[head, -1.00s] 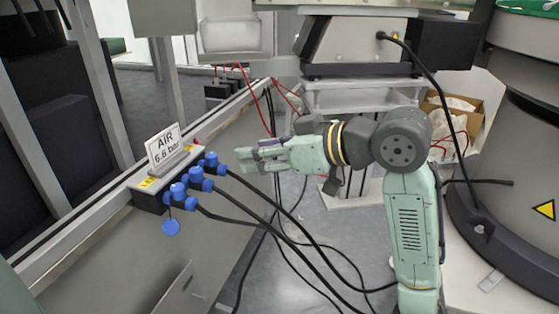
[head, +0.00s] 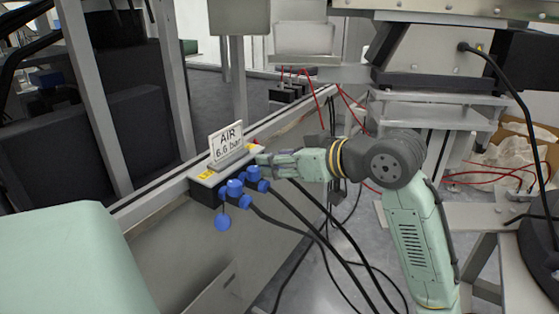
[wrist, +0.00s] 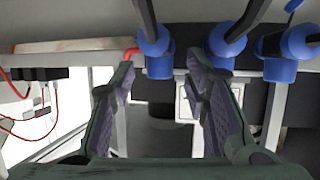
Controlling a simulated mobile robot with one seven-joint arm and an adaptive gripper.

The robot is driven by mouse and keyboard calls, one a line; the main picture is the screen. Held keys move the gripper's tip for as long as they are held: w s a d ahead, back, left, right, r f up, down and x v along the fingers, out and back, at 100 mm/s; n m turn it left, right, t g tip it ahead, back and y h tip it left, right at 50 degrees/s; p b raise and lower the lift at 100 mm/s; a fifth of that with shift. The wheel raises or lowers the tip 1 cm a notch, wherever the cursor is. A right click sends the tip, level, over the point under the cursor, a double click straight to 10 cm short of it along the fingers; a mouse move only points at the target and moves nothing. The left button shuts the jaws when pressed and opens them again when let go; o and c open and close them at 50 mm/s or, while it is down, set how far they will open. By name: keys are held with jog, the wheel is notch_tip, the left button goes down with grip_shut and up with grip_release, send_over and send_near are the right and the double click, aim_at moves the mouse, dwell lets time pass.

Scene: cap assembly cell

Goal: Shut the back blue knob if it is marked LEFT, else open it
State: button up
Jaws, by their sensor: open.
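The air manifold (head: 207,191) carries a row of blue knobs with black hoses. In the head view the front blue knob (head: 235,188) and middle blue knob (head: 253,173) show; the back one is hidden by my gripper (head: 266,160). In the wrist view the back blue knob (wrist: 156,58) is between the open fingers of my gripper (wrist: 161,66) in the picture; contact cannot be told. The middle knob (wrist: 222,48) is just beyond the right finger. Yellow labels (head: 206,175) lie on the manifold, but no LEFT marking is readable.
A sign reading AIR 6.6 bar (head: 226,140) stands on the manifold. Black hoses (head: 330,245) run down to the right. Red hoses (wrist: 20,110) show at left in the wrist view. A pale green surface (head: 70,260) fills the lower left.

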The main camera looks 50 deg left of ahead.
grip_shut()
dwell(0.6)
